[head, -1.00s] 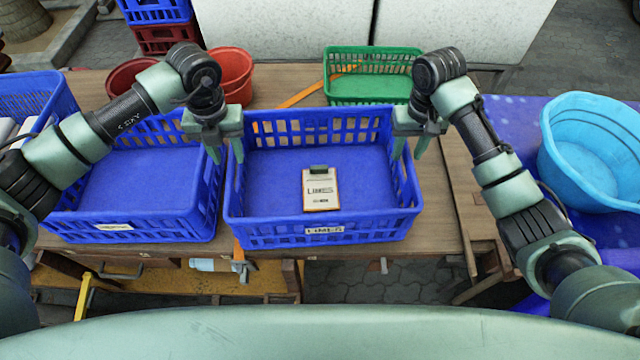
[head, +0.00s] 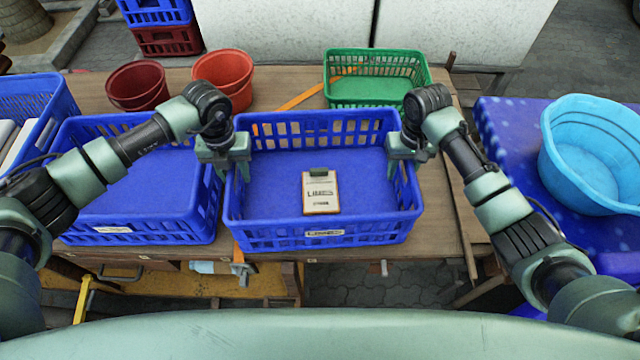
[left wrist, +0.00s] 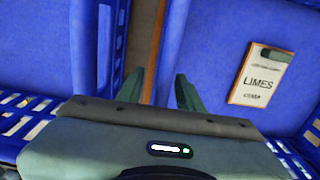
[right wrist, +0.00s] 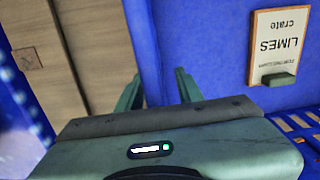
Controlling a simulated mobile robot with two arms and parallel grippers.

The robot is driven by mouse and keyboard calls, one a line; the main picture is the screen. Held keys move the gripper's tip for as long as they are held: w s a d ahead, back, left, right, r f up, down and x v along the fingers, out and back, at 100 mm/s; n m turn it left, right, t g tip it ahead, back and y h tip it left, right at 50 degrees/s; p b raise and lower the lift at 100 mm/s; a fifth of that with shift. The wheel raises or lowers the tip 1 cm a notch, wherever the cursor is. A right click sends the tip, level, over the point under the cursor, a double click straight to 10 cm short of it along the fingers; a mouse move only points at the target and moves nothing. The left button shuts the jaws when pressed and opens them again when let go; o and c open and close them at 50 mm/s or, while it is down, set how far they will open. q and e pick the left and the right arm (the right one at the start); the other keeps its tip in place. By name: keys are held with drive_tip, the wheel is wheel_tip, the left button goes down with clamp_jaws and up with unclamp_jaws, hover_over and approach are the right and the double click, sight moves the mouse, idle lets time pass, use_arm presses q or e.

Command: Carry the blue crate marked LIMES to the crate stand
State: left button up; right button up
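The blue LIMES crate (head: 275,234) stands on the wooden table, with a LIMES label on its front wall. A clipboard-like LIMES card (head: 320,192) lies inside it; the card also shows in the left wrist view (left wrist: 259,80) and the right wrist view (right wrist: 277,45). My left gripper (head: 231,172) is open at the crate's left side wall, one finger on each side of it. My right gripper (head: 406,168) is open at the right side wall, likewise straddling it. Neither is visibly closed on the wall. I cannot pick out the crate stand.
Another blue crate (head: 130,235) stands close on the left, with a narrow gap. Red buckets (head: 138,88) and a green basket (head: 374,92) are behind. A blue-covered table (head: 505,130) with a light-blue tub (head: 590,165) is at the right.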

use_arm(q)
drive_tip(key=shift+f, duration=0.3)
use_arm(e)
drive_tip(key=shift+f, duration=0.25)
use_arm(q)
clamp_jaws()
use_arm(e)
clamp_jaws()
use_arm(q)
drive_tip(key=shift+w+r, duration=0.1)
drive_tip(key=shift+r, duration=0.05)
use_arm(e)
drive_tip(key=shift+w+r, duration=0.1)
drive_tip(key=shift+r, duration=0.05)
idle(0.5)
